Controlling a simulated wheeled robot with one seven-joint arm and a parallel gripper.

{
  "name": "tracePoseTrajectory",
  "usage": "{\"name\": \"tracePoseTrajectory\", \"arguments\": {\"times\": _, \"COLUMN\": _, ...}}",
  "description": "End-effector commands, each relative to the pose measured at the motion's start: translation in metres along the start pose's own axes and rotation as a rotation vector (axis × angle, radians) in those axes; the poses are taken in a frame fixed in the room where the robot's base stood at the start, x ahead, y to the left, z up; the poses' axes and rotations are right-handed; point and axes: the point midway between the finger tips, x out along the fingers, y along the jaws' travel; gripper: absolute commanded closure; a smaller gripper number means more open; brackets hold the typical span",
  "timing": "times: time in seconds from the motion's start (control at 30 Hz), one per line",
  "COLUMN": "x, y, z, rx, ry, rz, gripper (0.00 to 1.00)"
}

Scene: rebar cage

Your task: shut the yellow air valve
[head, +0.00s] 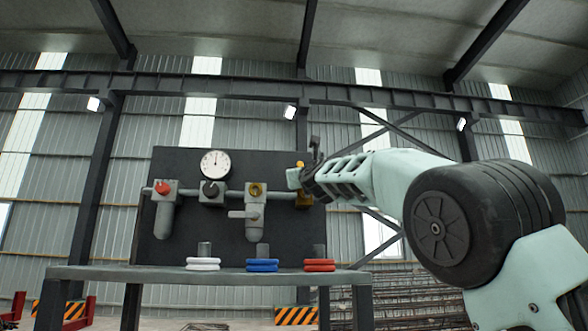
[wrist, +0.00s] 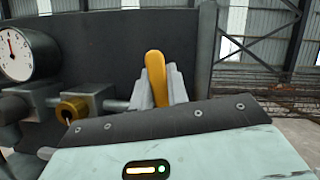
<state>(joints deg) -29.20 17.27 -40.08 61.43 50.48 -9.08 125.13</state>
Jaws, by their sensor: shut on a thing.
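The yellow air valve shows in the head view as a brass-coloured body (head: 304,199) at the right end of the pipe on the dark panel. In the wrist view its yellow lever (wrist: 156,76) stands nearly upright, leaning slightly. My gripper (head: 298,177) reaches in from the right at the panel's right edge. In the wrist view the grey fingers of my gripper (wrist: 158,88) stand on both sides of the lever, shut on it. The lower end of the lever and the valve body are hidden behind my gripper's housing there.
A round gauge (head: 215,163), a red knob (head: 163,188) and a brass-ringed fitting (head: 256,189) sit along the pipe to the left. Below is a bench (head: 120,273) with white, blue and red coiled hoses. Rebar (head: 400,295) lies behind on the right.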

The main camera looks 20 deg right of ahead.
Motion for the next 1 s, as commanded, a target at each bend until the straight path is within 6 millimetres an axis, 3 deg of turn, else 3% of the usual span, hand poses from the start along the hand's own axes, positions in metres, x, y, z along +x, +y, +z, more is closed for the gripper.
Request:
{"name": "tracePoseTrajectory", "arguments": {"times": 0.4, "x": -0.0003, "y": -0.0117, "z": -0.0027, "rx": 0.190, "ry": 0.002, "rz": -0.080, "gripper": 1.00}}
{"name": "tracePoseTrajectory", "arguments": {"times": 1.0, "x": -0.0006, "y": -0.0129, "z": -0.0033, "rx": 0.223, "ry": 0.001, "rz": -0.092, "gripper": 1.00}}
